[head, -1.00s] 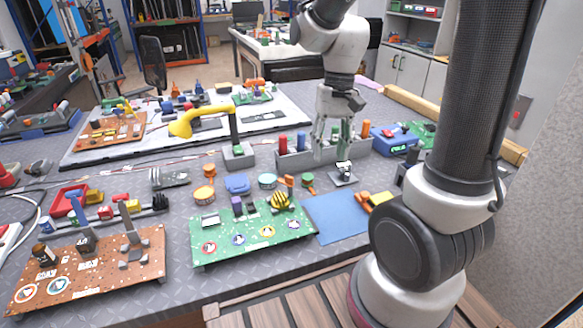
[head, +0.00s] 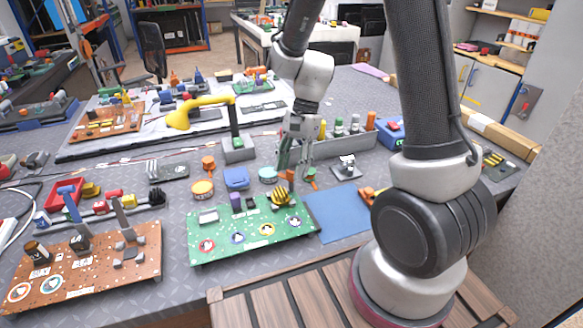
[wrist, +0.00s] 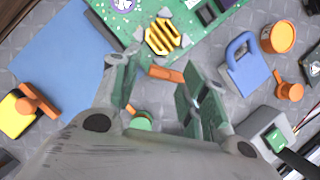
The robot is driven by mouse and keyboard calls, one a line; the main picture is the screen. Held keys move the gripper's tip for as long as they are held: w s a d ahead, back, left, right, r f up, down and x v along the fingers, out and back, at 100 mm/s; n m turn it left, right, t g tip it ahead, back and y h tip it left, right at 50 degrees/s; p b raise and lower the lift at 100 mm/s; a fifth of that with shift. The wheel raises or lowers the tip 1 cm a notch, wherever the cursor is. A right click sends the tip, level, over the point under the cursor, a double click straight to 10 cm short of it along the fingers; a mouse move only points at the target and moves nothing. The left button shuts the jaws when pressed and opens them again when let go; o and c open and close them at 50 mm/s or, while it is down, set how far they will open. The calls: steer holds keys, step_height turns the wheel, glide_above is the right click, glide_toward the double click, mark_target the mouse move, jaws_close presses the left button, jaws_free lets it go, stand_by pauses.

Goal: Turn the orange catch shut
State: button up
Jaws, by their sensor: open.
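The orange catch (head: 291,176) stands at the back edge of the green board (head: 225,240), beside a yellow-and-black striped part (head: 280,196). In the wrist view the orange catch (wrist: 165,74) is a short bar lying crosswise between my fingers, near the striped part (wrist: 162,37). My gripper (head: 294,163) is open above the catch, with its fingers pointing down. In the wrist view the two fingertips of my gripper (wrist: 158,78) are wide apart, with gaps beside the catch. I cannot tell how far above the catch they are.
A blue mat (head: 340,216) lies right of the board. A blue padlock-shaped part (head: 236,178), orange round parts (head: 202,188) and a green-topped piece (wrist: 140,122) lie close by. A yellow lamp (head: 185,117) stands behind, and a grey holder (head: 345,145) with coloured pegs.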

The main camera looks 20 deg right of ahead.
steer(key=shift+s+a+f, duration=0.1)
steer(key=shift+a+f, duration=0.05)
steer(key=shift+f, duration=0.25)
jaws_close()
